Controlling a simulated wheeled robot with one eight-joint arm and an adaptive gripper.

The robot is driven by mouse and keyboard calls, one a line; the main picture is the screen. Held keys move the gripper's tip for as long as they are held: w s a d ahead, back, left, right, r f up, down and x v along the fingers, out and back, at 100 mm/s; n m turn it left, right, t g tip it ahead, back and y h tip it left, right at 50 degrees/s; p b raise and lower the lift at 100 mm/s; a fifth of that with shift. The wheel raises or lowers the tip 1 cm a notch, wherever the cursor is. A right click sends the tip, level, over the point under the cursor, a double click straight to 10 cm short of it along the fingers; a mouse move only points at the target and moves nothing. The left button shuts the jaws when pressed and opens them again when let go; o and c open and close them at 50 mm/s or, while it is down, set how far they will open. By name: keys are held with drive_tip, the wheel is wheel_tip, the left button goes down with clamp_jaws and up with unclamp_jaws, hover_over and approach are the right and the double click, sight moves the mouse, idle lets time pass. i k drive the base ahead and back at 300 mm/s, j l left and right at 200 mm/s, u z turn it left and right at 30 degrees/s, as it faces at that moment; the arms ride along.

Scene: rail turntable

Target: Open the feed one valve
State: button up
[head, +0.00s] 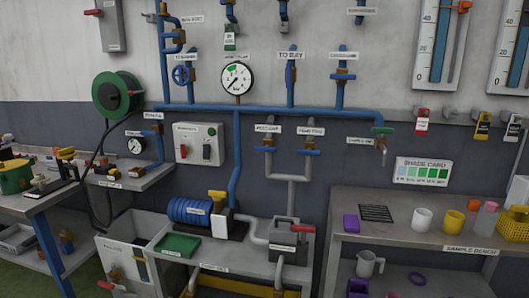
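Two blue-handled valves sit side by side on grey pipes below the long blue pipe, in the middle of the head view. The left one (266,149) is under a small white label (267,129) that seems to read feed one, though the print is blurred. Its handle lies roughly level, across its upright pipe. The right valve (309,152) is under a similar label (311,131), and its handle also lies level. The grey pipes below them join into one (292,195) that runs down. My gripper is not in view.
A grey bench with a blue ribbed pump (190,211) and a grey box (293,240) stands below the valves. A sample bench (390,234) with cups is at right. A hose reel (118,95) and gauge (237,77) are on the wall.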

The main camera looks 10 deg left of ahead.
sight(266, 148)
drive_tip(key=i+j+z, duration=0.45)
drive_tip(key=i+j, duration=0.2)
drive_tip(key=j, duration=0.3)
drive_tip(key=i+j, duration=0.1)
drive_tip(key=k+l, duration=0.1)
